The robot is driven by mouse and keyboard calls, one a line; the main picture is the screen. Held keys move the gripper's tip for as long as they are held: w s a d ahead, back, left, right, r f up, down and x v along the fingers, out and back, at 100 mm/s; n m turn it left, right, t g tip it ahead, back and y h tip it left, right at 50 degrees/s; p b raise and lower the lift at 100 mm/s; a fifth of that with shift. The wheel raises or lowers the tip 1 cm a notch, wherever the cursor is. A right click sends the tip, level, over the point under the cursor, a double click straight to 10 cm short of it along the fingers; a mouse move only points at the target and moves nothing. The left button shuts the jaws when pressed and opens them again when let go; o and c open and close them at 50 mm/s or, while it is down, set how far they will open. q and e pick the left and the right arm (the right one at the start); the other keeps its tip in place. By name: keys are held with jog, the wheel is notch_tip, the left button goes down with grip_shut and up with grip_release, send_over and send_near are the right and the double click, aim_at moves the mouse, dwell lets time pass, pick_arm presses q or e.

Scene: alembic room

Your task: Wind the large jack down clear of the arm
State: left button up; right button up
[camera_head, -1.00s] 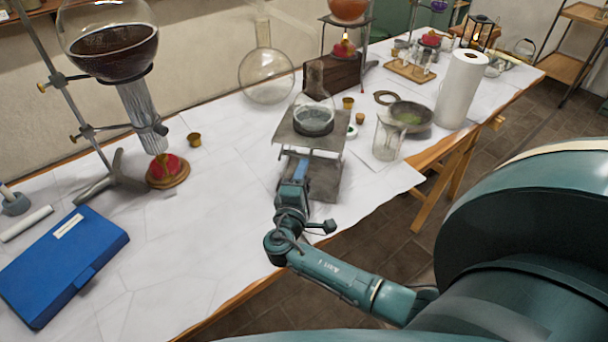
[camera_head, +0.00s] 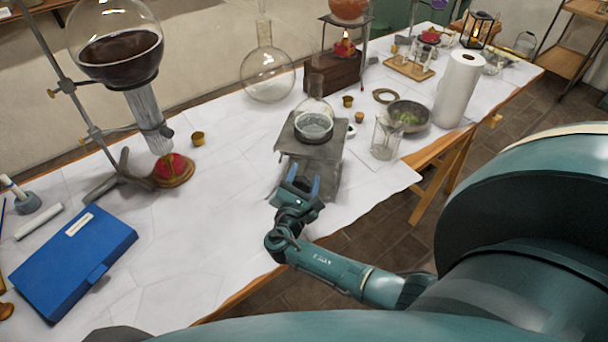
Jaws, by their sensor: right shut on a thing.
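The large jack (camera_head: 331,163) stands near the table's front edge, its grey top plate (camera_head: 288,143) level. A round clear flask (camera_head: 313,126) with liquid sits upright on the plate. My right gripper (camera_head: 303,180) is at the jack's front, below the plate. Its two blue-tipped fingers stand either side of the jack's knob, which they hide, and are shut on it. I cannot clearly make out an arm above the flask. My left gripper is out of view.
A large clear flask (camera_head: 267,74) and a wooden block (camera_head: 334,75) stand behind. A glass beaker (camera_head: 384,138) and grey bowl (camera_head: 409,116) are right of the jack. A blue case (camera_head: 72,262) lies at left.

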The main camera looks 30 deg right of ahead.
jog(key=shift+n, duration=1.1)
jog(key=o, duration=1)
